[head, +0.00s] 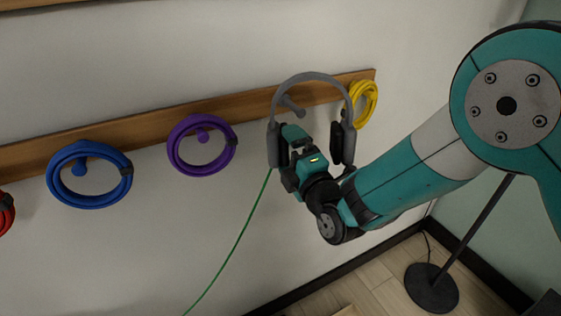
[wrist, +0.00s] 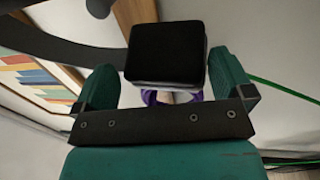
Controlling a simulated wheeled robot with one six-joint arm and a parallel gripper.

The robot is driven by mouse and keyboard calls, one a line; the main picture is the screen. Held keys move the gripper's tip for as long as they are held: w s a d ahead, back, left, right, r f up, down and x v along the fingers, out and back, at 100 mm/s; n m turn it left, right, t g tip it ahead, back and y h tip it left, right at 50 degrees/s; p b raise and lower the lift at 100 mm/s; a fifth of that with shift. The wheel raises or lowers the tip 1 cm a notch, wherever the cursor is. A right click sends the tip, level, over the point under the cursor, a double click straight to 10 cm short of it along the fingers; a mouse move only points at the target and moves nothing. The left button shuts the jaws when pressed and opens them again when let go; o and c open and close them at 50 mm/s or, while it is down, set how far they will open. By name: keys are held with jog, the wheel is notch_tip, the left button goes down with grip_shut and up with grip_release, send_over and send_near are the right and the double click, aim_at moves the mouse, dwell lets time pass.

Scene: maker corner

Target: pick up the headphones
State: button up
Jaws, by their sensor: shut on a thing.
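The headphones (head: 311,78) are grey with dark ear cups and stand upright in front of the wooden rail, band at the top. A grey peg (head: 290,104) shows under the band; I cannot tell whether the band touches it. My gripper (head: 288,152) is at the left ear cup and shut on it. In the wrist view the black ear cup (wrist: 167,52) sits between the two teal fingers of my gripper (wrist: 163,82), and part of the dark band (wrist: 75,50) crosses the upper left. The right ear cup (head: 343,143) hangs free beside my wrist.
Blue (head: 122,160), purple (head: 174,150) and yellow (head: 373,103) coils hang along the wooden rail (head: 150,127), with a red coil (head: 5,212) at the left edge. A thin green cord (head: 232,238) runs down the wall. A dark round stand base (head: 431,289) is on the floor.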

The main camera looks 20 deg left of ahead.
jog(key=r+b+v, duration=0.2)
jog(key=b+v, duration=1.1)
jog(key=shift+s+d+f+b, duration=0.25)
jog(key=shift+s+d+b, duration=0.05)
jog(key=shift+b, duration=0.05)
